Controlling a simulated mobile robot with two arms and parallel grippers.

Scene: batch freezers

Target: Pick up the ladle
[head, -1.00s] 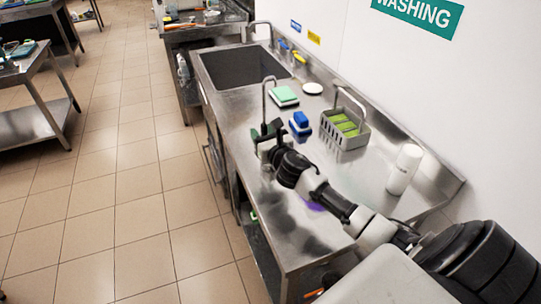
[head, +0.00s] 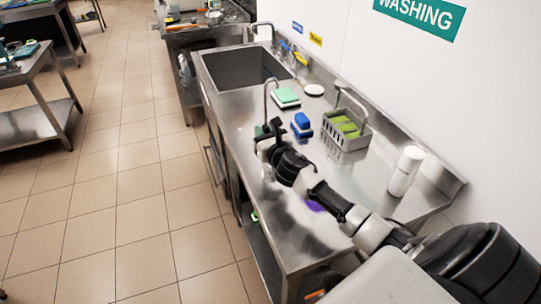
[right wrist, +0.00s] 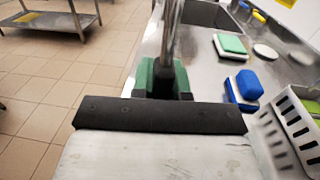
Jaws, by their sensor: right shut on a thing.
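The ladle (head: 266,105) shows as a thin metal handle with a hooked top, standing roughly upright above the steel counter, near its front edge. My right gripper (head: 266,132) is shut on this handle. In the right wrist view the metal handle (right wrist: 171,38) rises between the green finger pads of my right gripper (right wrist: 163,78). The ladle's bowl is hidden behind the gripper and arm, so I cannot tell how far it is from the counter. My left gripper is in neither view.
A blue and white sponge (head: 302,126), a green and white sponge (head: 286,97), a grey basket (head: 346,130) and a white bottle (head: 405,171) stand on the steel counter (head: 235,115). The sink (head: 240,68) is farther back. Open floor lies left.

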